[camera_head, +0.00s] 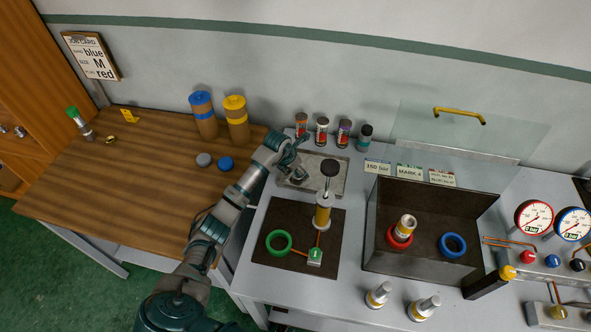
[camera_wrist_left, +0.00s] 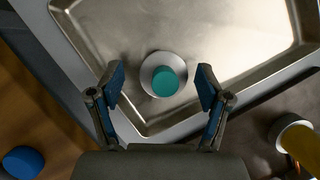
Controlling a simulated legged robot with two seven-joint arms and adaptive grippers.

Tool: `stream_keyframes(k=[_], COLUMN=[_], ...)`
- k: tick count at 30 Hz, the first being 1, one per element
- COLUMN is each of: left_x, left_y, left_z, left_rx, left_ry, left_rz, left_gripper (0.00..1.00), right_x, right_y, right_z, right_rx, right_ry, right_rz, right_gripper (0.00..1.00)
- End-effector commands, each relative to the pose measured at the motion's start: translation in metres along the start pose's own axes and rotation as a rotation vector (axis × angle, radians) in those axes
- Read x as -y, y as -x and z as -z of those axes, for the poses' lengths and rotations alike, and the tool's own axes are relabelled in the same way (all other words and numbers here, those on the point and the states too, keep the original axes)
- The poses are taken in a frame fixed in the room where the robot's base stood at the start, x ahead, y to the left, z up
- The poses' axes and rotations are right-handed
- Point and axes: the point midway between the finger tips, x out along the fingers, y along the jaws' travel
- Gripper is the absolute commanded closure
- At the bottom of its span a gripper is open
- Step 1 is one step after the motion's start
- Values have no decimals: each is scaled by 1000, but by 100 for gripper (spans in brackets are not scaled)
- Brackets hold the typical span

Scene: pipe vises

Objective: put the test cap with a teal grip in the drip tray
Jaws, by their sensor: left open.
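The drip tray (camera_head: 330,172) is a shallow metal tray at the back of the grey bench; its floor and rim fill much of the left wrist view (camera_wrist_left: 110,40). The test cap, a pale round disc with a teal grip (camera_wrist_left: 164,82), sits upright in the tray near its corner. In the head view it is mostly hidden by my gripper. My left gripper (camera_head: 293,160) is over the tray's left end. In the left wrist view (camera_wrist_left: 161,76) its fingers are open, one on each side of the cap, with gaps visible. My right gripper is not in view.
Several small cans (camera_head: 322,130) stand behind the tray. A black-knobbed brass post (camera_head: 323,215) rises in front. Grey and blue caps (camera_head: 226,163) lie on the wooden table at left. A dark bin (camera_head: 420,255) with a raised clear lid is at right.

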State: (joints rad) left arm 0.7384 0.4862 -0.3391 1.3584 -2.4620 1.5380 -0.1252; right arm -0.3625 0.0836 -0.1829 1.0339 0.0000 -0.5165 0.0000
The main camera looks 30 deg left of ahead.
Motion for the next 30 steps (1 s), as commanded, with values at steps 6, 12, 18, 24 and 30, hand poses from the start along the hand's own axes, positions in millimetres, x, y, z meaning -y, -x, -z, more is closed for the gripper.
stream_keyframes(k=[6,12,18,24,30], left_x=[-3,-4,-3,-1,-1], left_y=[39,84,113,120,120], left_z=[0,0,0,0,0], left_rx=[5,4,2,0,1], left_ry=[-2,-1,0,-1,0], left_rz=[-3,-2,0,0,1], left_gripper=[23,23,23,23,23], right_x=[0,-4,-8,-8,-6], right_y=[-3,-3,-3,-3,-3], right_z=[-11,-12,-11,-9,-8], right_rx=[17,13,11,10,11], right_ry=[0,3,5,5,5], right_rz=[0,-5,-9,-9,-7], right_gripper=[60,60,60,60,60])
